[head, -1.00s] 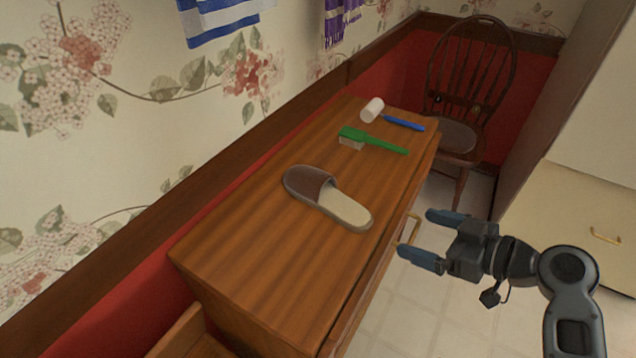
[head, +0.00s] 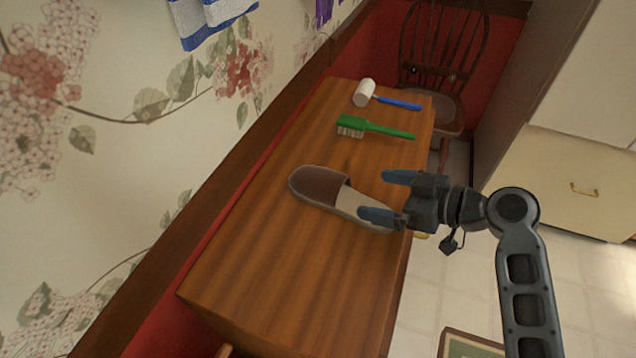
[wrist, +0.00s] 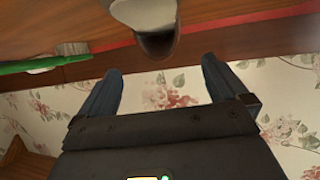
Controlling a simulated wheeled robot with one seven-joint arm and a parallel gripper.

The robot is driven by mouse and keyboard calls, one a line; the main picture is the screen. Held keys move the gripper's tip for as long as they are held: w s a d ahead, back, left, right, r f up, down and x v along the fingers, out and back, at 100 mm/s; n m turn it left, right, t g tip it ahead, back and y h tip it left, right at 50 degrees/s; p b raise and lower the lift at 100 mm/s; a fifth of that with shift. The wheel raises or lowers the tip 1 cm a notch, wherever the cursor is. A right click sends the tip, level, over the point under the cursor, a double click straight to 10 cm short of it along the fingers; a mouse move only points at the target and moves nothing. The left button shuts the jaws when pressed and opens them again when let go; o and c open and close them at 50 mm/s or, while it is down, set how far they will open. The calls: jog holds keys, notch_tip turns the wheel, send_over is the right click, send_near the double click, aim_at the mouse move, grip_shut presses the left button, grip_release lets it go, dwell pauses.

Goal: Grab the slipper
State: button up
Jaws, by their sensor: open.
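The slipper (head: 322,187) has a brown upper and a beige insole. It lies on the wooden dresser top, toe toward the wall and heel toward the front edge. My gripper (head: 382,196) is open and empty at the heel end, and its near finger overlaps the heel in the head view. The exact height of my gripper above the dresser is hard to tell.
A green brush (head: 372,128) and a white-headed mallet with a blue handle (head: 366,93) lie farther back on the dresser (head: 270,260). A wooden chair (head: 440,60) stands behind it. Floral wallpaper is on the left. The near part of the dresser top is clear.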

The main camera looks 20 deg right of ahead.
aim_at(344, 188)
jog(key=p+x, duration=0.1)
jog(key=x, duration=0.6)
jog(key=shift+w+f+p, duration=0.2)
jog(key=shift+f+p, duration=0.1)
jog(key=shift+p, duration=0.1)
jog(key=c, duration=1.2)
jog(key=shift+o, duration=0.2)
jog(key=shift+r, duration=0.1)
